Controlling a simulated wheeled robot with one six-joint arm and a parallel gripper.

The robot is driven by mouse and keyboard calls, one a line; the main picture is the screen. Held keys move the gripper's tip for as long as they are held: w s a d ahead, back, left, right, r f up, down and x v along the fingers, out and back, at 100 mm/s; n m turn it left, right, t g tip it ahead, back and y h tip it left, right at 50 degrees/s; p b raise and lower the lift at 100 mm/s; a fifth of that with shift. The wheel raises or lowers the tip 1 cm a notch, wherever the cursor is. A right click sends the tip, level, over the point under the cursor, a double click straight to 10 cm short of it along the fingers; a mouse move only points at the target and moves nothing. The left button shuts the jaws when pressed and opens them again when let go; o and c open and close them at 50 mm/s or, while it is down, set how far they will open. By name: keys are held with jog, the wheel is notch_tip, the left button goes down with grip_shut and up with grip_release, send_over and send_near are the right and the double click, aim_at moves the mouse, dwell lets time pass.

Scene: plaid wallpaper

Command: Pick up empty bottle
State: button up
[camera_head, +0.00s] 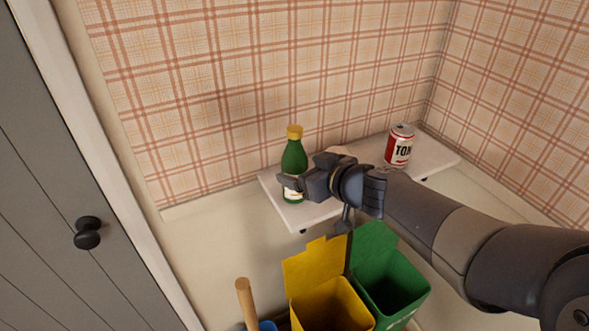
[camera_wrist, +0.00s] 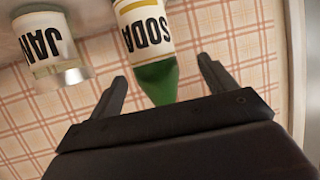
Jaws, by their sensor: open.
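A green bottle (camera_head: 294,160) with a yellow cap and a pale label stands upright on a white shelf (camera_head: 319,210). Its label reads SODA in the wrist view (camera_wrist: 148,38), where it appears upside down. My gripper (camera_head: 290,187) is at the bottle's lower part in the head view, overlapping its label. In the wrist view my gripper (camera_wrist: 163,78) is open, with one finger on each side of the bottle's green part and visible gaps to both. Whether the bottle is empty cannot be told. The cap is out of sight in the wrist view.
A clear jar (camera_wrist: 62,70) with a dark-lettered label is beside the bottle in the wrist view. A red and white can (camera_head: 399,147) stands farther right on the shelf. Below are open yellow (camera_head: 330,305) and green (camera_head: 388,283) bins. A grey door (camera_head: 60,200) is at left.

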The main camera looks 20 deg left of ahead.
aim_at(290, 164)
jog(key=shift+w+d+p+x, duration=0.15)
jog(key=shift+p+x, duration=0.5)
jog(key=shift+x, duration=1)
jog(key=shift+w+d+p+x, duration=0.15)
jog(key=shift+p+x, duration=0.45)
jog(key=shift+x, duration=1.1)
jog(key=shift+a, duration=0.1)
jog(key=c, duration=1.2)
jog(key=shift+o, duration=0.2)
